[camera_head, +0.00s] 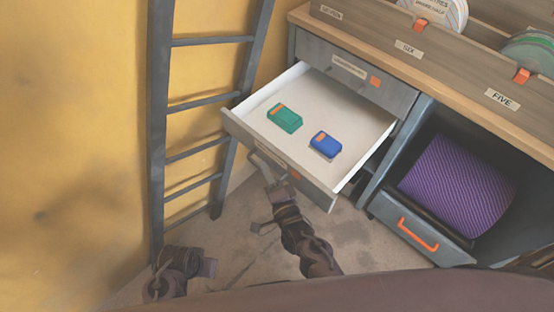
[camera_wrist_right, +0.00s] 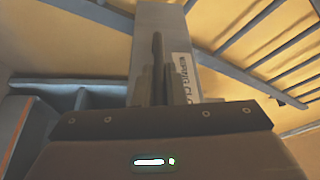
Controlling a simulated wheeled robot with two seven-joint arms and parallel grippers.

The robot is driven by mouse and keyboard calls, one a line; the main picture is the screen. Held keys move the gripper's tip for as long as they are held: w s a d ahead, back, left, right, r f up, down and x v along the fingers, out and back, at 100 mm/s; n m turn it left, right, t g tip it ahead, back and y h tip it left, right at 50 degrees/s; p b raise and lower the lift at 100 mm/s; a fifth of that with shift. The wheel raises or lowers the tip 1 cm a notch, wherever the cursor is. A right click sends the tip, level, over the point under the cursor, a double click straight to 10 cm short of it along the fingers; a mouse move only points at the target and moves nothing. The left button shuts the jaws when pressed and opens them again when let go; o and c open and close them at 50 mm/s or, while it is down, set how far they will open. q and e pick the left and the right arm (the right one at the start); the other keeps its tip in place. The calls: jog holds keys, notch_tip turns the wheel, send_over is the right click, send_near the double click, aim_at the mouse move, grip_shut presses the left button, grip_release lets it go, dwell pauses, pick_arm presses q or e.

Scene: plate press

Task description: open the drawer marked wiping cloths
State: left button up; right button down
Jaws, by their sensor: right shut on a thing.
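The drawer (camera_head: 240,128) under the worktop stands pulled well out, its pale inside showing. My right gripper (camera_head: 272,178) is shut on the bar handle (camera_head: 256,160) on the drawer's front. In the right wrist view the dark fingers (camera_wrist_right: 158,75) stand against the drawer front (camera_wrist_right: 160,20), beside a white label (camera_wrist_right: 182,75) whose partly hidden print seems to end in "CLO". My left gripper (camera_head: 205,267) hangs low at the left, away from the drawer; its jaws are unclear.
Above the open drawer is a closed drawer (camera_head: 315,52) with a label and orange tag. To the right, a bin with an orange handle (camera_head: 418,234) holds a purple roll (camera_head: 458,185). A grey ladder (camera_head: 158,130) leans at the yellow wall.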

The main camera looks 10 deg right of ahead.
pick_arm(q)
jog(key=shift+f, duration=0.35)
pick_arm(e)
jog(key=shift+s+a, duration=0.25)
jog(key=shift+a, duration=0.05)
jog(key=c, duration=1.5)
grip_release()
jog(key=shift+s, duration=0.1)
